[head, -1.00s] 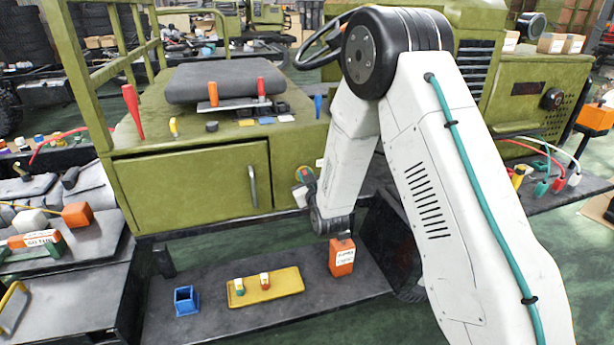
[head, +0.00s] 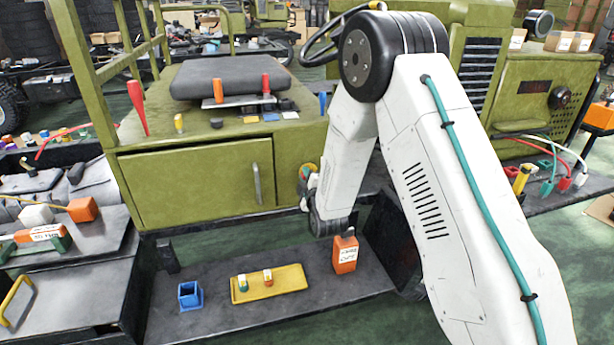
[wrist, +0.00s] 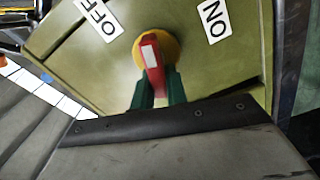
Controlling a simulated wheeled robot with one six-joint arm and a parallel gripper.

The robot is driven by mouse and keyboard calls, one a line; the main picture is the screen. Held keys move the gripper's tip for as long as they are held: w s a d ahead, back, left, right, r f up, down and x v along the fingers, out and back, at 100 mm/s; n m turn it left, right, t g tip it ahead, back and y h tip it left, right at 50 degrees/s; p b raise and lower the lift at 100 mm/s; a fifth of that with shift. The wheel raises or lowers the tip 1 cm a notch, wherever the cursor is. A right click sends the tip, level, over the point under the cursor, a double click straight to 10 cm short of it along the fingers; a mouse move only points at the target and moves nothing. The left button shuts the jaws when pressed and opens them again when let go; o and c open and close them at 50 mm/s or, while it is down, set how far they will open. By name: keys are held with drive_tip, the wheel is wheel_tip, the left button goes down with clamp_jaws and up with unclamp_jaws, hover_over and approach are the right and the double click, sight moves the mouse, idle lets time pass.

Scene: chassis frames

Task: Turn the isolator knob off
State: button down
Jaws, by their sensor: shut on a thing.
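The isolator knob (wrist: 151,52) has a red handle with a white mark on a yellow round base, on the olive panel. In the wrist view its white-marked end points up, tilted slightly left. An OFF label (wrist: 98,17) is up and left of it, and an ON label (wrist: 214,18) is up and right. My gripper (wrist: 159,84) has its green fingers on both sides of the red handle and is shut on it. In the head view the knob (head: 308,169) shows small beside my gripper, partly hidden by it.
The olive vehicle body has a door with a handle (head: 257,184) left of the knob. Below are a dark shelf with a blue holder (head: 190,296), a yellow tray (head: 240,294) and an orange box (head: 345,255).

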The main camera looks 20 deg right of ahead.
drive_tip(key=shift+f+n, duration=0.2)
drive_tip(key=shift+n, duration=0.65)
drive_tip(key=shift+f+n, duration=0.15)
drive_tip(key=shift+n, duration=0.7)
drive_tip(key=c, duration=1.4)
unclamp_jaws()
drive_tip(key=shift+s, duration=0.1)
drive_tip(key=s, duration=0.7)
drive_tip(key=shift+s, duration=0.35)
